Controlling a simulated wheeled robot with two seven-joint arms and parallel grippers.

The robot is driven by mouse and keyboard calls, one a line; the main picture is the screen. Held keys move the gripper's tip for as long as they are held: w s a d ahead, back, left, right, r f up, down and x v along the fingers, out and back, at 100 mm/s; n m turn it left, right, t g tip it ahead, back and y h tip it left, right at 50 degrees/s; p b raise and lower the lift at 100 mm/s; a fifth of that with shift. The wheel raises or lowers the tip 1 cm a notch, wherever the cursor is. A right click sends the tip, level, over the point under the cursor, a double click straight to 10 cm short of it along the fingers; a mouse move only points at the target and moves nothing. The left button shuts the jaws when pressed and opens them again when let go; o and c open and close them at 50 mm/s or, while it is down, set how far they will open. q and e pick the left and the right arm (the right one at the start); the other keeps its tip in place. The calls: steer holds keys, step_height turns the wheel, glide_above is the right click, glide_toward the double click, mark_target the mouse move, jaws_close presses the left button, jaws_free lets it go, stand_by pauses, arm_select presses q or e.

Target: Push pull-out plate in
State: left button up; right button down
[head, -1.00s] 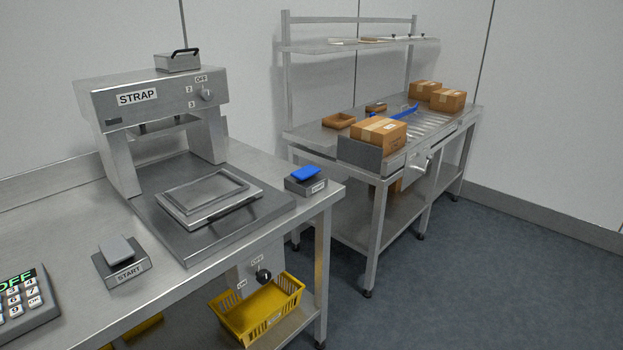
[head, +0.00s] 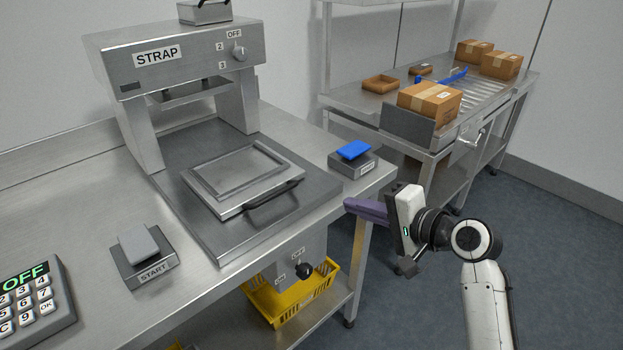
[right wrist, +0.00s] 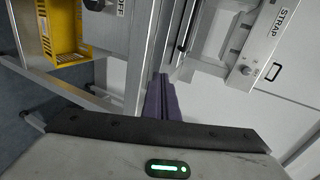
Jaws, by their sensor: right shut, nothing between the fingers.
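The pull-out plate (head: 225,178) is a pale metal plate with a raised rectangular frame. It lies on the grey base of the strap machine (head: 170,75), in front of the opening between the two posts. Its dark handle (head: 275,203) is on the front edge. My right gripper (head: 350,205) is shut and empty, right of the plate and apart from the handle, near the table's front edge. Its purple fingers (right wrist: 161,98) are together in the right wrist view. My left gripper is not in view.
A START switch with a grey paddle (head: 140,250) stands left of the machine base, and one with a blue paddle (head: 353,155) stands right of it. A keypad (head: 35,300) reads OFF. A knob (head: 304,270) is below the table edge, above a yellow basket (head: 290,300).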

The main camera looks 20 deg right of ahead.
step_height(320, 180, up, 2)
glide_toward(301, 176)
steer(key=shift+m, duration=0.3)
steer(key=x, duration=0.6)
steer(key=shift+f, duration=0.1)
steer(key=shift+d, duration=0.1)
